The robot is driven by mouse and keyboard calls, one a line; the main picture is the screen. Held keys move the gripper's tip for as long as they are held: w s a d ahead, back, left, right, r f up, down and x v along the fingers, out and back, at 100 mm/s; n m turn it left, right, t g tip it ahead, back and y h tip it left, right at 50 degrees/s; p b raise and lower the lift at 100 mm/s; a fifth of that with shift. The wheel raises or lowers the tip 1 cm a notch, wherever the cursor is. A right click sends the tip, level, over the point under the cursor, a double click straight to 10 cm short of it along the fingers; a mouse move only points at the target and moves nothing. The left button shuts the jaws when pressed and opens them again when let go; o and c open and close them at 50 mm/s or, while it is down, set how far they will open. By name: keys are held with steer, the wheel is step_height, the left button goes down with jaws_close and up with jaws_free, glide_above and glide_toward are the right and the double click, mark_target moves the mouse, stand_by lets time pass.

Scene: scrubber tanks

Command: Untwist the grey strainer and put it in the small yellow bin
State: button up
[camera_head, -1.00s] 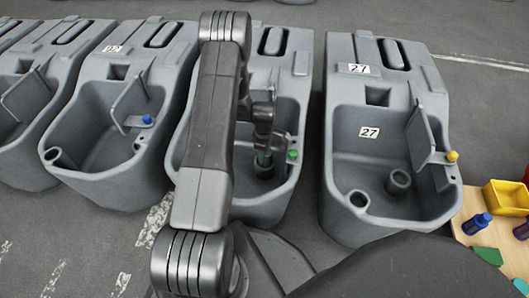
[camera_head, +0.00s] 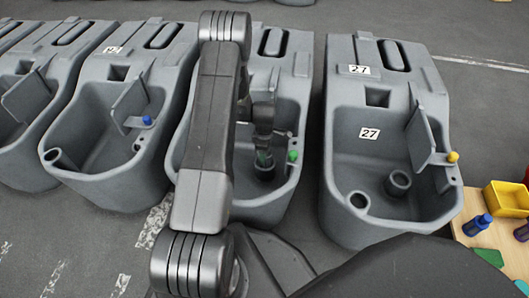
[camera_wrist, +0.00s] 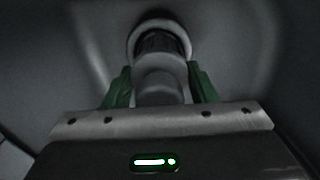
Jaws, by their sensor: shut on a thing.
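My gripper (camera_wrist: 160,92) has green fingers and is shut on the grey strainer (camera_wrist: 160,66), one finger on each side of its body. The strainer's far end sits within a round, light-rimmed socket (camera_wrist: 187,38) in the wrist view. In the head view my gripper (camera_head: 264,157) points down into the tank basin (camera_head: 237,205) behind my arm, above the round socket (camera_head: 266,173). The strainer cannot be made out there. The small yellow bin (camera_head: 508,197) stands on the wooden surface at the far right.
A tank marked 27 (camera_head: 345,150) stands right of the working tank, with a yellow knob (camera_head: 453,157). A green knob (camera_head: 293,156) is close right of my gripper. More tanks are at left.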

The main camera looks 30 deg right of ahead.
steer(key=shift+r+p, duration=0.35)
steer(key=shift+r, duration=0.45)
stand_by(0.5)
steer(key=shift+r+p, duration=1.6)
steer(key=shift+r, duration=1.35)
steer(key=shift+r+p, duration=1.7)
steer(key=shift+r, duration=1.3)
steer(key=shift+r+p, duration=1.7)
steer(key=shift+r, duration=1.3)
step_height(320, 180, up, 6)
steer(key=p, duration=0.3)
